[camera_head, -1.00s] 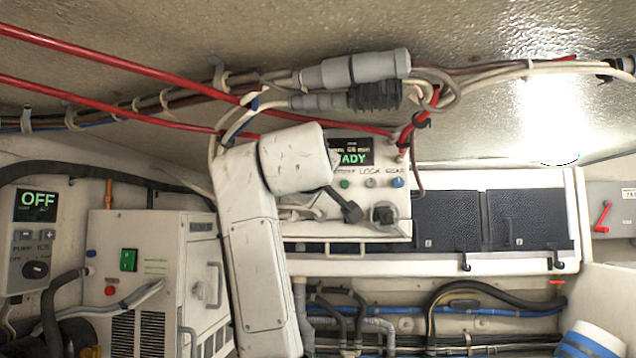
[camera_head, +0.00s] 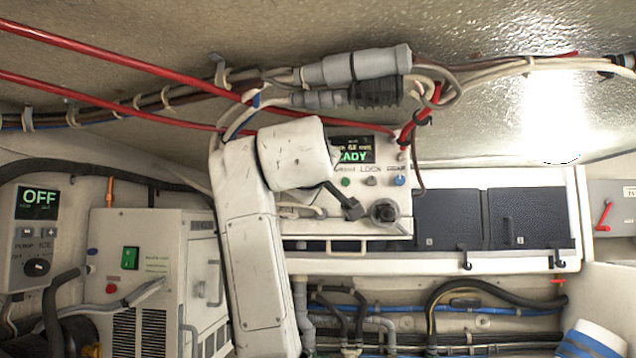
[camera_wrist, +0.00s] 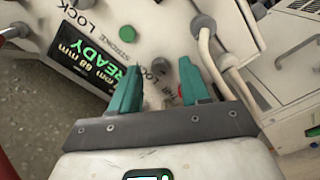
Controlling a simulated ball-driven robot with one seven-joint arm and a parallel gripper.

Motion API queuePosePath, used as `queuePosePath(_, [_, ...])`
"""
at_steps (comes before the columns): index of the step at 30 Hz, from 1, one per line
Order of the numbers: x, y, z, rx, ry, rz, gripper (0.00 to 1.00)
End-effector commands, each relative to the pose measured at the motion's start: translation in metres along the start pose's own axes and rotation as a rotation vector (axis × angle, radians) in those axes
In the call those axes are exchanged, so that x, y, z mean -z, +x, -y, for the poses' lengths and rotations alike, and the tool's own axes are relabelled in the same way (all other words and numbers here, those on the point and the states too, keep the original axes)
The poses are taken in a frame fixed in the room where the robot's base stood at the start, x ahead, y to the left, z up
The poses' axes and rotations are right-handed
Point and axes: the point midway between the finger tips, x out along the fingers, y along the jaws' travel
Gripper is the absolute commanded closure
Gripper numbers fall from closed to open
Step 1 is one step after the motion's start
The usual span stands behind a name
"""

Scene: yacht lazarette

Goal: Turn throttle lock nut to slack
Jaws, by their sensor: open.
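The control panel carries a green READY display (camera_head: 352,151), which also shows tilted in the wrist view (camera_wrist: 88,60). In the wrist view a small grey round knob (camera_wrist: 160,66), which appears to be the throttle lock nut, stands beside lettering that seems to read "THR LOCK". My gripper (camera_wrist: 157,61) is open, with its two teal fingers on either side of this knob. The fingers look apart from it, though depth is hard to judge. In the head view my arm covers the gripper and this part of the panel.
White hoses (camera_wrist: 222,60) run close to the right finger. A larger dark knob (camera_head: 384,212) is on the panel's right. Red cables (camera_head: 120,68) cross above; a white unit (camera_head: 160,235) stands left.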

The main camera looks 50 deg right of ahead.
Motion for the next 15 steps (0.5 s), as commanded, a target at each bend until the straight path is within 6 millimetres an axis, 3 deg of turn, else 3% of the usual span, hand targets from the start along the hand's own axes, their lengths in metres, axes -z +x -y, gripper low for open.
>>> queuePosePath(9, [-0.001,-0.06,0.003,-0.002,0.003,-0.005,0.54])
queuePosePath(15, [0.0,-0.089,0.002,-0.002,0.001,-0.004,0.54])
